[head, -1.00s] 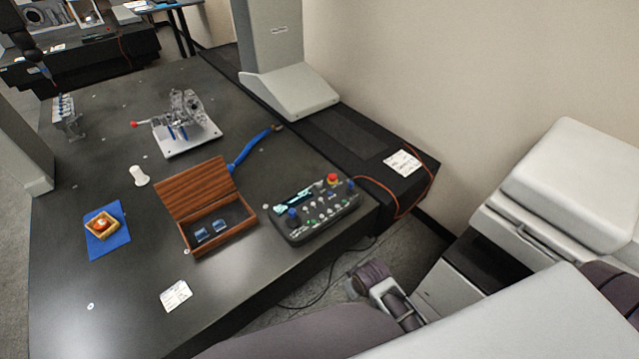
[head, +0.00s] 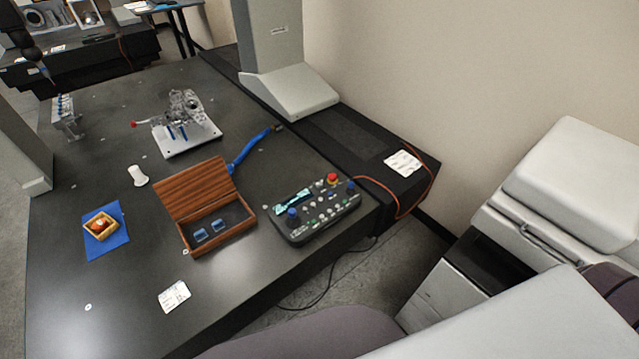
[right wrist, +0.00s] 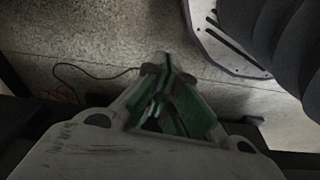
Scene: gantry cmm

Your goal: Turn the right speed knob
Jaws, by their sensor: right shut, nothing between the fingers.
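The control panel (head: 318,217) lies on the dark table near its right front edge. It has a lit screen, a red button, several small buttons and two blue knobs. The right knob (head: 351,185) is at the panel's right end, and the left knob (head: 292,212) is at its left end. My right gripper (right wrist: 157,68) is shut and empty in the right wrist view, over the grey floor and away from the panel. It is not visible in the head view. My left gripper is in neither view.
An open wooden box (head: 239,232) with blue blocks stands left of the panel. A metal fixture (head: 184,137) is farther back. An orange cable (head: 432,181) runs past the panel's right. Pale grey cabinets (head: 575,185) stand at the right, with a floor gap before the table.

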